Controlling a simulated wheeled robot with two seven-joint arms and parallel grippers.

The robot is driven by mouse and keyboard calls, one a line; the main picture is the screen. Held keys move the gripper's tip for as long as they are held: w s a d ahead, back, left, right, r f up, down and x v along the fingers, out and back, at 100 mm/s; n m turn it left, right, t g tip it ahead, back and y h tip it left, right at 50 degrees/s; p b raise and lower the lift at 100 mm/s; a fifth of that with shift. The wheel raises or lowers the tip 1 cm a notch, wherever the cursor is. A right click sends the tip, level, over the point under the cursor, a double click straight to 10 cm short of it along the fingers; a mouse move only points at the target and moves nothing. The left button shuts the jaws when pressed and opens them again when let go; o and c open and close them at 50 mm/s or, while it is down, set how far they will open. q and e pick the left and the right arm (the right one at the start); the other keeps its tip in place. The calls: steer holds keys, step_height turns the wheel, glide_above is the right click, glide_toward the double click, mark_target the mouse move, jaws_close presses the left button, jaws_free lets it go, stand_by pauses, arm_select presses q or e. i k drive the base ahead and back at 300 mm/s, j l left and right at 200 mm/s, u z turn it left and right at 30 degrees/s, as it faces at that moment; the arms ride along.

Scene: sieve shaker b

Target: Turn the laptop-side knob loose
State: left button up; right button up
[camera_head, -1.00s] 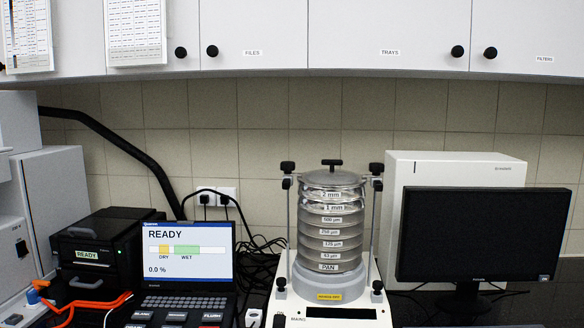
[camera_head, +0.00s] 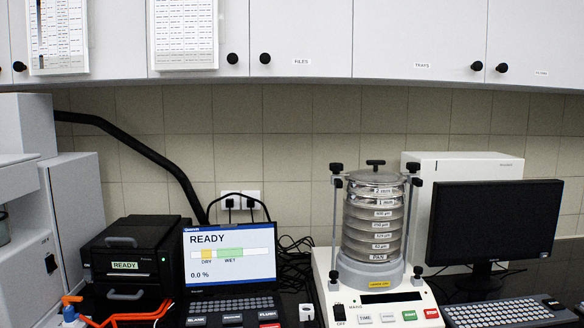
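The sieve shaker (camera_head: 372,281) stands right of the laptop (camera_head: 230,255), with a stack of clear labelled sieves (camera_head: 375,215) under a grey lid. A thin rod stands on each side of the stack. The laptop-side rod carries a black knob (camera_head: 336,167) at its top, level with the lid. The other rod has a similar black knob (camera_head: 412,166). A black handle (camera_head: 375,163) sits on the lid's centre. Whether the knobs are tight cannot be seen. Neither of my grippers is in view.
A black printer-like box (camera_head: 130,262) with a READY label stands left of the laptop. A monitor (camera_head: 495,222), a keyboard (camera_head: 500,312) and a white case (camera_head: 450,166) are on the right. Cables lie behind the laptop. Wall cabinets (camera_head: 305,35) hang above.

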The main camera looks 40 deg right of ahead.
mark_target(336, 169)
steer(key=i+j+z, duration=0.15)
steer(key=j, duration=0.25)
steer(key=z, duration=1.8)
steer(key=k+l, duration=0.05)
